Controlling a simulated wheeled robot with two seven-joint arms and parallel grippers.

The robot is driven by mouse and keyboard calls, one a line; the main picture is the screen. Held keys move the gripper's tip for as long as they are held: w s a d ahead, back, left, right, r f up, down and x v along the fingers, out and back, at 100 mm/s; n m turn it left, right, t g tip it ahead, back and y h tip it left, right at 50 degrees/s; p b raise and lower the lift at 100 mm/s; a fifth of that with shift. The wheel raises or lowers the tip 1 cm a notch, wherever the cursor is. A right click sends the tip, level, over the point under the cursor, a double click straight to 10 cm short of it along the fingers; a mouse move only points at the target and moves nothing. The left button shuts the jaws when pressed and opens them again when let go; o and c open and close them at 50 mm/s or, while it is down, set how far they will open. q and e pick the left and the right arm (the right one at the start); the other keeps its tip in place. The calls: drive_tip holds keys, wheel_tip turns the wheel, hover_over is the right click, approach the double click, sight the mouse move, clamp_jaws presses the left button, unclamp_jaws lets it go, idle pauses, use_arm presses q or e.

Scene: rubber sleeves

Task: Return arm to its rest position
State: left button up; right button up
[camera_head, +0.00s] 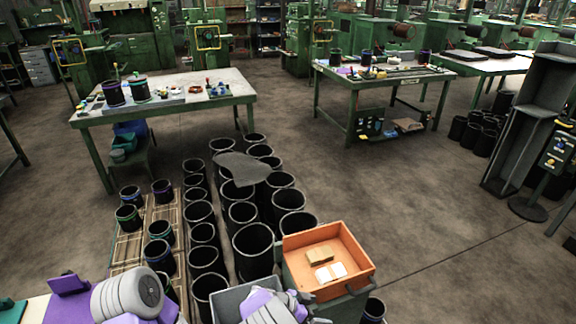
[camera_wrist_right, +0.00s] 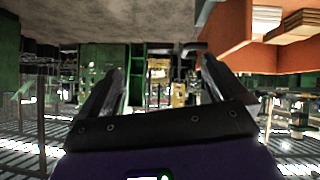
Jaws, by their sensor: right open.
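My right gripper (camera_wrist_right: 160,85) shows in the right wrist view with its two dark fingers spread apart and nothing between them. In the head view, purple and grey parts of my arms show along the bottom edge, at the lower left and bottom middle. No gripper fingers can be made out there, and my left gripper is not in view. An orange open box (camera_head: 298,248) stands just right of the bottom-middle arm parts. It holds a tan block (camera_head: 319,256) and pale blocks (camera_head: 331,272). The box also shows at the upper right of the right wrist view (camera_wrist_right: 225,35), apart from the fingers.
Many black open cylinders (camera_head: 253,245) stand in rows ahead, with a dark flat sheet (camera_head: 242,168) lying over some. Two green-legged worktables (camera_head: 215,78) (camera_head: 385,82) stand farther back. A dark upright stand (camera_head: 520,130) is at the right.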

drive_tip(key=s+d+f+n+g+y+b, duration=0.1)
drive_tip(key=s+d+f+n+g+y, duration=0.15)
drive_tip(key=s+f, duration=0.35)
drive_tip(key=s+d+f+n+g+y+b, duration=0.1)
drive_tip(key=s+f+n+g+y, duration=0.2)
drive_tip(key=f, duration=0.4)
use_arm(q)
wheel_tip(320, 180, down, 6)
drive_tip(key=b, duration=0.3)
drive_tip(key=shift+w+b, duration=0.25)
drive_tip(key=shift+b, duration=0.15)
use_arm(e)
drive_tip(key=s+a+f+n+t+y, duration=0.2)
drive_tip(key=s+y, duration=0.6)
drive_tip(key=s, duration=0.5)
drive_tip(key=shift+a+f+n+t+y, duration=0.2)
drive_tip(key=shift+n+t+y, duration=0.15)
drive_tip(key=shift+n+t, duration=0.6)
